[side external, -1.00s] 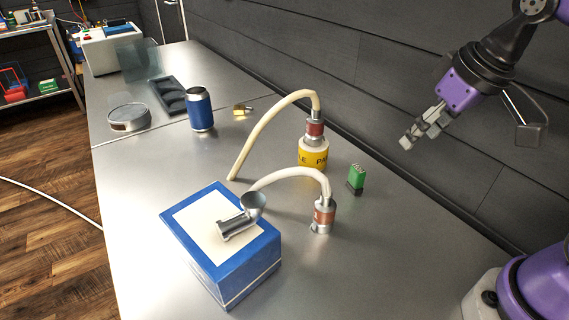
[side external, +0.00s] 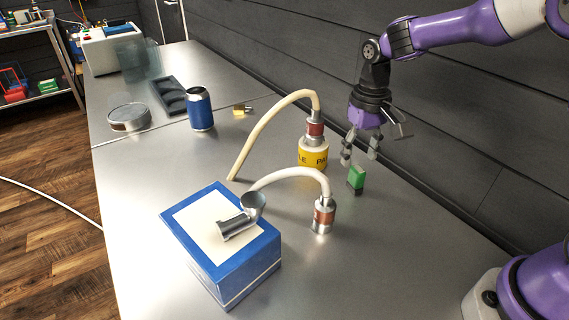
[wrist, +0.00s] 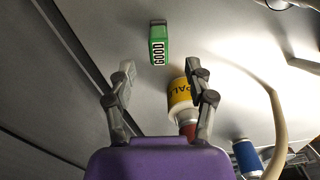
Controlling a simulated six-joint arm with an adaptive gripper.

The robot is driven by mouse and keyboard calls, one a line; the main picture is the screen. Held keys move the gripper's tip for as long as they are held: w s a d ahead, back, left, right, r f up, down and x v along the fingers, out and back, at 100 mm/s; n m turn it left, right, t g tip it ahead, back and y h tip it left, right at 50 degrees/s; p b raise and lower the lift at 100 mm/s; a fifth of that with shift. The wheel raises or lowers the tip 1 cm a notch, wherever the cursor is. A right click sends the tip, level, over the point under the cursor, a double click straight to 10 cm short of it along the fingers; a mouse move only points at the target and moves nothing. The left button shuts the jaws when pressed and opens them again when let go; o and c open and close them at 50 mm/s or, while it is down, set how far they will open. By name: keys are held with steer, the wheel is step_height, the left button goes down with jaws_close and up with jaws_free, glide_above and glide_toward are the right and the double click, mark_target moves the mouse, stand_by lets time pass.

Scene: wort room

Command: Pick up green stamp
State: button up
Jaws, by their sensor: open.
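The green stamp (side external: 356,178) stands upright on the metal table, right of the yellow-labelled bottle. In the wrist view the green stamp (wrist: 159,46) shows the word "GOOD" in white on black and lies beyond the fingertips, roughly between them. My gripper (side external: 360,160) points down above the stamp, with its fingers apart. In the wrist view my gripper (wrist: 160,80) is open with nothing between its fingers.
The bottle with a yellow label (side external: 313,154) and cream hose stands close left of my gripper. A metal fitting with a white hose (side external: 323,216) and a blue box (side external: 240,270) are nearer the camera. A blue can (side external: 200,112) stands farther back. The dark wall is close behind.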

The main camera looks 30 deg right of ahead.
mark_target(358, 168)
steer(key=f, duration=0.5)
steer(key=shift+s, duration=0.2)
steer(key=shift+c, duration=0.4)
jaws_close()
